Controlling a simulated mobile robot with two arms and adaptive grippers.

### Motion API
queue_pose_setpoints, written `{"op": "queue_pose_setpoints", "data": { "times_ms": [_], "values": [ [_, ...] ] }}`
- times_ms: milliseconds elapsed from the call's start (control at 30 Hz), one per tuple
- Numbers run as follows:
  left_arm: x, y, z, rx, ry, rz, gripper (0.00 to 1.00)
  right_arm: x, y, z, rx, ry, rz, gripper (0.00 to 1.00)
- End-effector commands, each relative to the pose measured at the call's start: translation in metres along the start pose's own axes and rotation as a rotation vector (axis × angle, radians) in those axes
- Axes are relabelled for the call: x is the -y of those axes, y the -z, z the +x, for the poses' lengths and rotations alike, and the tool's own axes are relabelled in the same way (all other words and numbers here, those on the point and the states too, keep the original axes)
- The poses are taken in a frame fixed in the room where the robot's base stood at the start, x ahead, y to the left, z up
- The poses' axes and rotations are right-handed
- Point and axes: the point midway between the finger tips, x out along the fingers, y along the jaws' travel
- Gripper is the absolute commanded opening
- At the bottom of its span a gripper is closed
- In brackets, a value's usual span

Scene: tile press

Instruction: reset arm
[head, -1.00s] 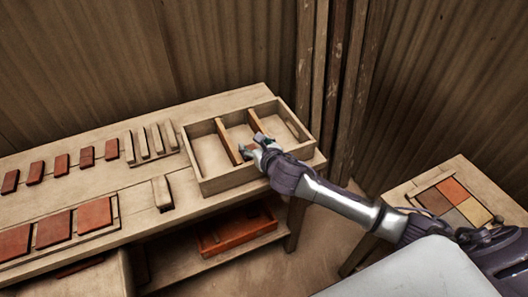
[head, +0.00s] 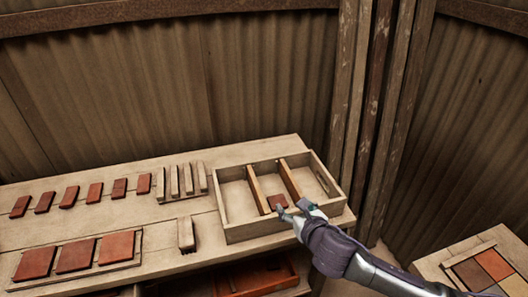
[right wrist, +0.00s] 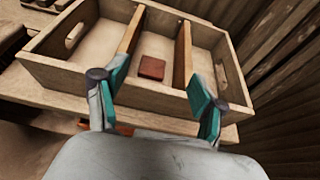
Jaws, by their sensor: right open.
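My right gripper (head: 294,209) is open and empty at the front wall of the wooden divided box (head: 232,234). In the right wrist view its two teal-padded fingers (right wrist: 161,88) stand wide apart in front of the box (right wrist: 95,97). A small red tile (head: 277,202) lies flat in the box's middle compartment, between two dividers; it also shows in the right wrist view (right wrist: 151,67), clear of the fingers. The left and right compartments look empty. My left gripper is not in view.
A red tray (head: 262,278) sits below. A side table with coloured tiles (head: 493,264) stands right.

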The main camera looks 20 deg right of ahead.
Motion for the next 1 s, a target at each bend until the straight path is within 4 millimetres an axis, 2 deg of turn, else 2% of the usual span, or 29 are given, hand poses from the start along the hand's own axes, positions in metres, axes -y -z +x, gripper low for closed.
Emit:
{"op": "queue_pose_setpoints", "data": {
  "times_ms": [133, 233, 367, 433, 600, 700, 800, 1000],
  "values": [
    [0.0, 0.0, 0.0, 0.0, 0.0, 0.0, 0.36, -0.003, 0.005, -0.003, -0.014, 0.003, 0.064, 0.7],
    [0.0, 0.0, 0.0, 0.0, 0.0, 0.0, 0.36, -0.011, 0.019, -0.014, -0.059, 0.019, 0.273, 0.7],
    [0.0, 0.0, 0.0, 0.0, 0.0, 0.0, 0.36, -0.021, 0.051, -0.041, -0.161, 0.099, 0.756, 0.7],
    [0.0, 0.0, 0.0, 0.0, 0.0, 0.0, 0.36, -0.024, 0.07, -0.059, -0.216, 0.177, 1.053, 0.7],
    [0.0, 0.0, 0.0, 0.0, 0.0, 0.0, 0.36, -0.025, 0.116, -0.11, -0.3, 0.449, 1.726, 0.7],
    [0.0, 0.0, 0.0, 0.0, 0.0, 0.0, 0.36, -0.024, 0.137, -0.136, -0.303, 0.622, 2.019, 0.7],
    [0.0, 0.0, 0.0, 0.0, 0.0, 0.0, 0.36, -0.022, 0.152, -0.159, -0.282, 0.775, 2.239, 0.7],
    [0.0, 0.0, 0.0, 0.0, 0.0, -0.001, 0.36, -0.02, 0.176, -0.198, -0.198, 1.061, 2.559, 0.7]
  ]
}}
